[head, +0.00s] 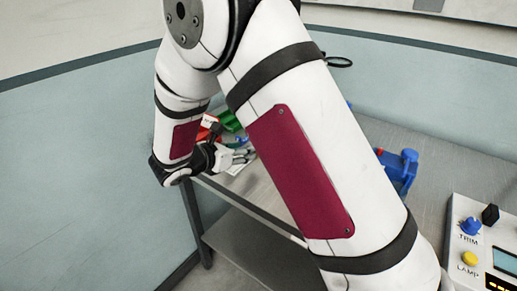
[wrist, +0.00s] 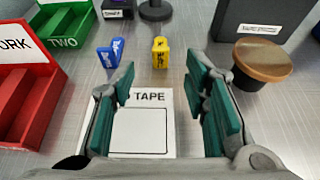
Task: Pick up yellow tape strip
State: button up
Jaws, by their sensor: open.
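A small upright yellow piece (wrist: 160,52), which looks like the yellow tape strip, stands on the grey metal table in the wrist view. It has dark lettering on it. A similar blue piece (wrist: 116,50) stands just to its left. My gripper (wrist: 160,82) is open and empty, its green-padded fingers on either side of a white card marked TAPE (wrist: 140,122). The yellow piece is beyond the fingertips, roughly in line with the gap between them. In the head view my gripper (head: 241,157) is over the table's edge, and my arm hides the strip.
A red tray (wrist: 22,100) and a green tray marked TWO (wrist: 66,30) are at the left. A brown-topped round object (wrist: 262,62) stands close to the right finger. A dark box (wrist: 250,20) and a black stand (wrist: 156,10) are behind.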

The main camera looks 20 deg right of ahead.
jog(key=shift+x, duration=3.05)
jog(key=shift+r, duration=0.1)
jog(key=c, duration=0.9)
